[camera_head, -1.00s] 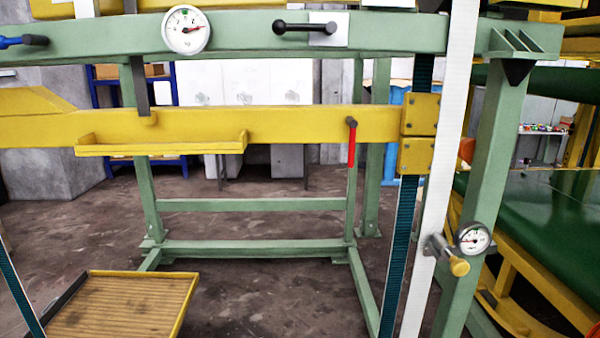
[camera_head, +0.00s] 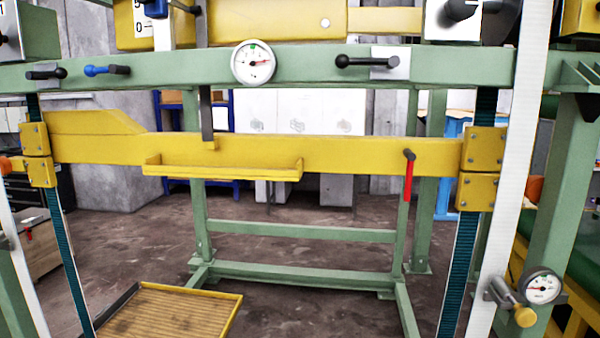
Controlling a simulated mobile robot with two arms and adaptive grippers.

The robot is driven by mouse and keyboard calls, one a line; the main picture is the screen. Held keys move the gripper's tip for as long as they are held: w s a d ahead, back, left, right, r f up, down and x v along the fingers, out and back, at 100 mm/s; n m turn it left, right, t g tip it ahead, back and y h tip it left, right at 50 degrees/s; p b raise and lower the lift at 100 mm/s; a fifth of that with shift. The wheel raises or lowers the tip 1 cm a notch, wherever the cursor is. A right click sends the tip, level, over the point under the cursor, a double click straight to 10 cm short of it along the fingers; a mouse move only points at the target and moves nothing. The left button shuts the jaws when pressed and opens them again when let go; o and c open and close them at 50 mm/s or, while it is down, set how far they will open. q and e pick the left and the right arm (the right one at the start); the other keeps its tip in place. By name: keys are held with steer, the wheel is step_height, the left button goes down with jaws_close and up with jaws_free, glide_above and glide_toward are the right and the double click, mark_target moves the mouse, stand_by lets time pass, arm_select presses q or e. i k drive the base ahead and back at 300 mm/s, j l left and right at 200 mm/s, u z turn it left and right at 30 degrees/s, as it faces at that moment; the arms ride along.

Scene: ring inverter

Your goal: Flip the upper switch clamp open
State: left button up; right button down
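Several levers show on the green frame's upper beam (camera_head: 300,65). A black-handled lever (camera_head: 368,62) lies level on a pale plate, right of a round gauge (camera_head: 254,62). A blue-handled lever (camera_head: 107,70) and a smaller black one (camera_head: 46,73) lie level at the left. A red handle (camera_head: 408,178) hangs down at the yellow crossbar. A black knob (camera_head: 460,10) on a pale box is cut by the top edge. I cannot tell for sure which is the upper switch clamp. Neither of my grippers is in view.
A yellow crossbar (camera_head: 370,156) with a shallow tray (camera_head: 222,172) spans the frame between white posts (camera_head: 517,150). A low slatted platform (camera_head: 165,312) sits at the front left. A second gauge (camera_head: 542,287) and a yellow-ended knob (camera_head: 524,317) are at the lower right. Dark floor lies open behind.

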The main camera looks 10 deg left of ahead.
mark_target(91, 70)
steer(key=u, duration=1.25)
